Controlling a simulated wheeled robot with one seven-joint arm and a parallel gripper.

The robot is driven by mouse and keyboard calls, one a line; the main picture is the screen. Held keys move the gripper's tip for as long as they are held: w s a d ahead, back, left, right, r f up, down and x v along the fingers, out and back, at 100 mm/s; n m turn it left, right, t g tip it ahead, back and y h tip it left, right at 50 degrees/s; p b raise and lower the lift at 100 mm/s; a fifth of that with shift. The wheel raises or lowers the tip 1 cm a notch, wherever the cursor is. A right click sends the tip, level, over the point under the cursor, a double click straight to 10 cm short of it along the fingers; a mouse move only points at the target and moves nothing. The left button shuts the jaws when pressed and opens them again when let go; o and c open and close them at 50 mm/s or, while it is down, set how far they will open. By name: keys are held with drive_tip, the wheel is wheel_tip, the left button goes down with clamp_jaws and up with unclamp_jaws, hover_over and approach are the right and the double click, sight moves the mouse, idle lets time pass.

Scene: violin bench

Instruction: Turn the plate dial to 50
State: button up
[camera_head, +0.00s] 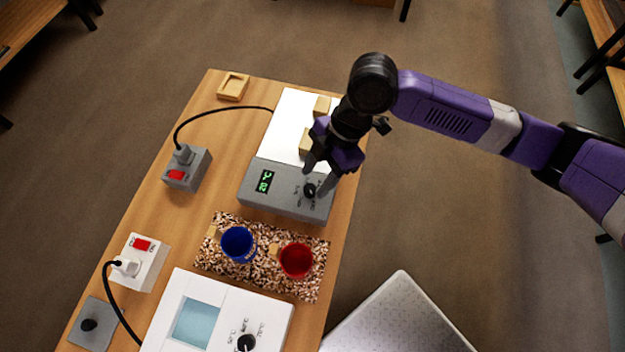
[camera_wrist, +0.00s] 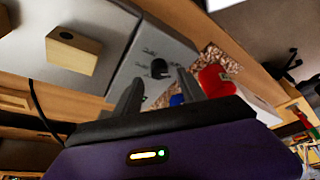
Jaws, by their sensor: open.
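The grey plate unit (camera_head: 285,198) has a bright white plate on top and a black dial (camera_head: 310,190) on its front panel. The dial also shows in the wrist view (camera_wrist: 159,68). Its printed marks are too small to read. A green display (camera_head: 264,181) is lit on the panel, its digits unclear. My gripper (camera_head: 317,178) is open at the dial, with its fingers pointing down around it in the head view. In the wrist view the dial lies between and just beyond the fingertips; I cannot tell whether they touch it.
Wooden blocks (camera_head: 322,105) lie on the white plate. A blue cup (camera_head: 238,243) and a red cup (camera_head: 296,260) stand on a speckled mat in front. A white unit (camera_head: 268,318) with its own dial stands nearer. Switched socket boxes (camera_head: 187,168) are at left.

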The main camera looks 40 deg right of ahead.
sight(310, 188)
drive_tip(key=shift+x, duration=1.55)
drive_tip(key=shift+c, duration=0.2)
clamp_jaws()
